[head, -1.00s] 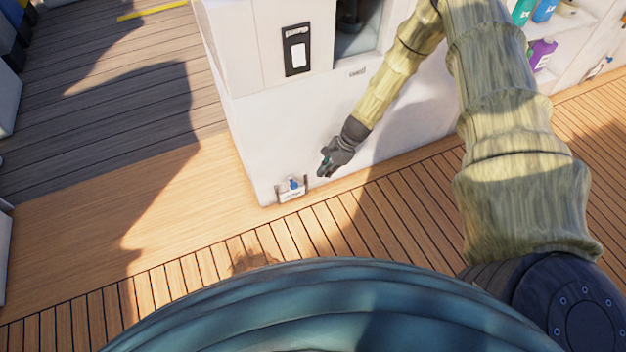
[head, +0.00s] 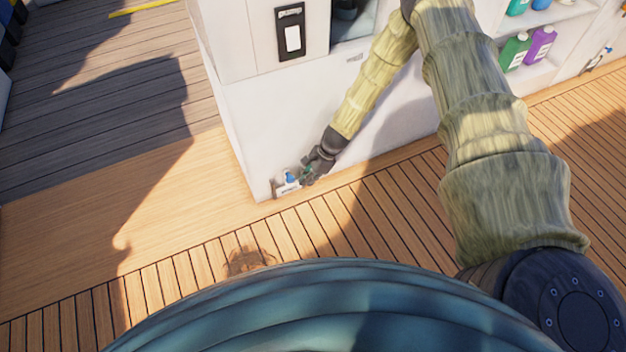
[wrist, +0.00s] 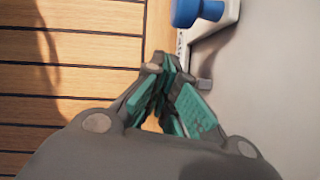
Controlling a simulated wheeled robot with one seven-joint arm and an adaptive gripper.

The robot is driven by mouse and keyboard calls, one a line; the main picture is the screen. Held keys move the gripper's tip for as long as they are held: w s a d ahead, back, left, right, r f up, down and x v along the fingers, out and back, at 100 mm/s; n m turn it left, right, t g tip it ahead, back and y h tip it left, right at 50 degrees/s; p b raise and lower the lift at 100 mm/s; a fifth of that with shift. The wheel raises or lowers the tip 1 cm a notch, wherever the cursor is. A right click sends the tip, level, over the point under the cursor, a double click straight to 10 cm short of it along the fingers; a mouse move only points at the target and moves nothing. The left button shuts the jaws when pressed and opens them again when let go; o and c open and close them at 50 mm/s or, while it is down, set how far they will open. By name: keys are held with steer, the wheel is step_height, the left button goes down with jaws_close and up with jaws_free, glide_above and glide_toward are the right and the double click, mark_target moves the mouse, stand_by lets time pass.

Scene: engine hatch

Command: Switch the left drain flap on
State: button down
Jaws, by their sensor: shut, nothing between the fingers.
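The left drain flap switch is a small white unit (head: 287,187) with a blue knob (head: 289,176), low on the white cabinet's corner near the deck. In the wrist view the blue knob (wrist: 197,10) is at the top edge, partly cut off, on its pale bracket (wrist: 228,14). My gripper (head: 307,181) is just right of the unit in the head view and hides its right side. In the wrist view my gripper (wrist: 165,66), with green finger pads, is shut and empty, below the knob. I cannot tell whether it touches the unit.
The white cabinet wall (head: 300,120) rises beside my gripper, with a black-framed panel (head: 291,38) above. A similar fixture (head: 600,58) is far right, near shelves with green and purple bottles (head: 540,45). The plank deck (head: 180,240) is clear to the left and front.

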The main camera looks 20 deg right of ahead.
steer(key=shift+w+a+r+b, duration=0.1)
steer(key=shift+a+r+b, duration=0.25)
steer(key=shift+a+r, duration=0.55)
steer(key=shift+r, duration=0.1)
step_height(320, 180, up, 5)
steer(key=p, duration=0.6)
steer(key=shift+r, duration=0.2)
steer(key=shift+d+f, duration=0.1)
steer(key=shift+f, duration=0.05)
steer(key=s+d+r+p, duration=0.1)
steer(key=d+r+p, duration=0.2)
steer(key=d+r, duration=0.3)
steer(key=shift+d+r, duration=0.2)
steer(key=shift+d, duration=0.25)
